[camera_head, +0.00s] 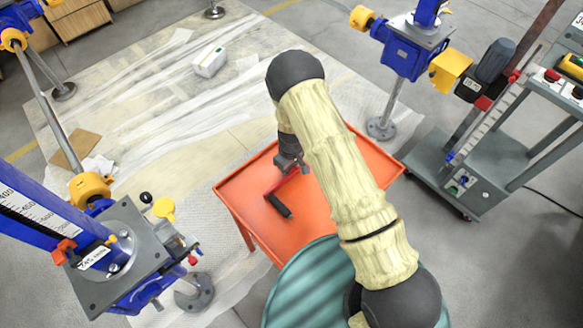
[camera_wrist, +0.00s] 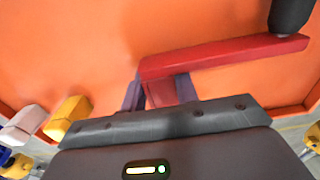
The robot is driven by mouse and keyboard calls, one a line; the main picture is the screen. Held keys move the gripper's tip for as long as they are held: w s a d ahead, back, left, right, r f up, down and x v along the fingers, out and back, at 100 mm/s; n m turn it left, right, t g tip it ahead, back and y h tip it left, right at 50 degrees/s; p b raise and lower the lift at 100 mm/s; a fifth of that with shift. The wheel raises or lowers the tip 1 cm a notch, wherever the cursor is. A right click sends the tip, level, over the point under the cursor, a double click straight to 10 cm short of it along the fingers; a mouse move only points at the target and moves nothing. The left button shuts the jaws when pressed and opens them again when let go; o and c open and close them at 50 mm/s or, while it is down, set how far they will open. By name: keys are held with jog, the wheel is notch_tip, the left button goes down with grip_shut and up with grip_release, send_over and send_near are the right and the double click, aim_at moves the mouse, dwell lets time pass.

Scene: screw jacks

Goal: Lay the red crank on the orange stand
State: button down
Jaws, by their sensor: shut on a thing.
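The red crank (camera_head: 292,184) has a red arm and a black handle. It is over the orange stand (camera_head: 240,190), a flat-topped orange table with a raised rim. In the wrist view the crank (camera_wrist: 220,56) crosses the picture, with its black handle at the upper right and the orange top (camera_wrist: 70,45) behind it. My gripper (camera_head: 291,165) is shut on the hub end of the crank; its fingertips (camera_wrist: 161,92) show on either side of the red hub. I cannot tell whether the crank touches the orange top. My arm hides the stand's right part in the head view.
A green ribbed drum top (camera_head: 300,285) stands in front of the stand. Blue screw jacks stand at the left (camera_head: 130,260) and upper right (camera_head: 405,45). A grey cart (camera_head: 480,165) is at the right. The stand's left top is bare.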

jog(key=shift+s+d+f+b, duration=0.1)
jog(key=shift+s+f+b, duration=0.15)
jog(key=shift+f, duration=0.2)
jog(key=shift+s+d+f+b, duration=0.1)
jog(key=shift+s+f+b, duration=0.15)
jog(key=shift+f, duration=0.2)
jog(key=c, duration=1)
grip_release()
jog(key=shift+a, duration=0.1)
jog(key=shift+s, duration=0.1)
jog(key=shift+f, duration=0.1)
jog(key=shift+r, duration=0.3)
notch_tip(320, 180, up, 19)
jog(key=b, duration=0.2)
jog(key=shift+w+d+b, duration=0.3)
jog(key=shift+w, duration=0.1)
jog(key=shift+f, duration=0.1)
